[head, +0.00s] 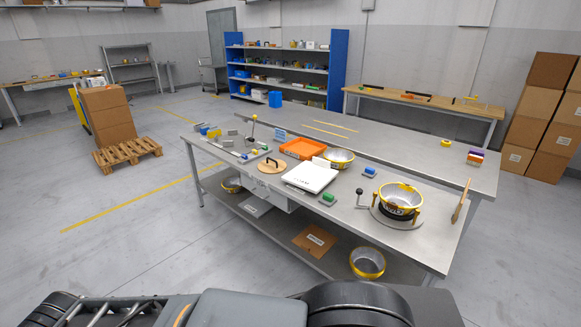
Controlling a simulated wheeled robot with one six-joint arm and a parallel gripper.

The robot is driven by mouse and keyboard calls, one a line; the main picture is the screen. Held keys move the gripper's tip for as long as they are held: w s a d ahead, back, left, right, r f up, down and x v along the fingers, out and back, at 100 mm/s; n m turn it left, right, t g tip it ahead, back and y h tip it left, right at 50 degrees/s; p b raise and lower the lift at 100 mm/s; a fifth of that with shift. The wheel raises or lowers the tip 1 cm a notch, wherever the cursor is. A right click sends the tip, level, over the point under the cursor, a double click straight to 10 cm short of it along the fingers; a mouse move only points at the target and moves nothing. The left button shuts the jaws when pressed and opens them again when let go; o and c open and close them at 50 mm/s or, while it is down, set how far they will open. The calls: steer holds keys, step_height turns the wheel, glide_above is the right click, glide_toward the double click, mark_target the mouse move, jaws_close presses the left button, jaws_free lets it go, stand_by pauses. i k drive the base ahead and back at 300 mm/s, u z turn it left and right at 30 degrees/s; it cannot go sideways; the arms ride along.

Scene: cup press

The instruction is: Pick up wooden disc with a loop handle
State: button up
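A round wooden disc (267,168) with a dark loop handle (272,163) lies flat on the metal workbench (341,211), left of its middle and near its front edge. The handle stands up from the top of the disc. Nothing covers the disc in the head view. My gripper cannot be made out here; only dark parts of my own body show along the bottom edge. Nothing is seen touching the disc.
A white flat device (311,177) and an orange tray (303,148) stand right of the disc. A yellow-rimmed pot (402,196) sits at the bench's right end. Small blocks and a lever (252,130) stand at the left. Open floor (130,240) lies left of the bench.

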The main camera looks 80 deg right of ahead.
mark_target(270, 166)
steer(key=z, duration=1.2)
steer(key=i, duration=1.8)
steer(key=z, duration=1.45)
steer(key=i, duration=1.6)
steer(key=z, duration=0.6)
